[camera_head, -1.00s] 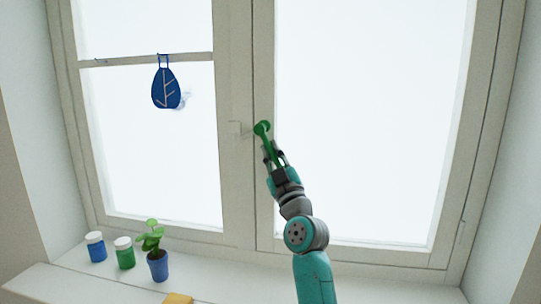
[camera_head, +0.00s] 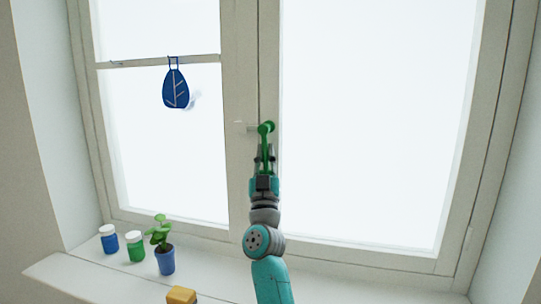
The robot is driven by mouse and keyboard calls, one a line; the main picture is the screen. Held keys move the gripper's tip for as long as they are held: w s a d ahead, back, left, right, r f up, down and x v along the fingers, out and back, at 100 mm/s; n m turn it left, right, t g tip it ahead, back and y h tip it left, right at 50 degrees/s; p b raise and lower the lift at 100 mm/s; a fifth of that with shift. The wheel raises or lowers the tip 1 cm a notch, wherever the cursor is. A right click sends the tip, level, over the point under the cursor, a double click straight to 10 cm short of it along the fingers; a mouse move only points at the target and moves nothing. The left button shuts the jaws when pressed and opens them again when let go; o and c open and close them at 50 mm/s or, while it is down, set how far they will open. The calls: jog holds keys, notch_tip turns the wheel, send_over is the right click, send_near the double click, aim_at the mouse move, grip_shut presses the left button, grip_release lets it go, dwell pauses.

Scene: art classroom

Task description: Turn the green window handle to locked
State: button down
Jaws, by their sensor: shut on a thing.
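The green window handle (camera_head: 266,131) sits on the frame between the two window panes. Its lever points almost straight down from its round pivot. My gripper (camera_head: 265,158) comes from below and is shut on the lever's lower part, one finger on each side. The lever's lower end is partly hidden between the fingers. A small pale catch (camera_head: 240,127) sits on the frame just left of the pivot.
On the sill stand a blue jar (camera_head: 109,241), a green jar (camera_head: 135,249) and a potted plant (camera_head: 164,258). A yellow block (camera_head: 181,295) lies in front. The sill's right side looks clear.

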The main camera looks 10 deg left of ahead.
jog(key=shift+a+m+h, duration=0.3)
jog(key=shift+m+h, duration=0.6)
jog(key=shift+m, duration=0.3)
jog(key=c, duration=1.1)
grip_release()
jog(key=shift+c, duration=0.2)
jog(key=shift+f+t, duration=0.1)
jog(key=shift+t, duration=0.2)
jog(key=v, duration=1.2)
jog(key=shift+s, duration=0.1)
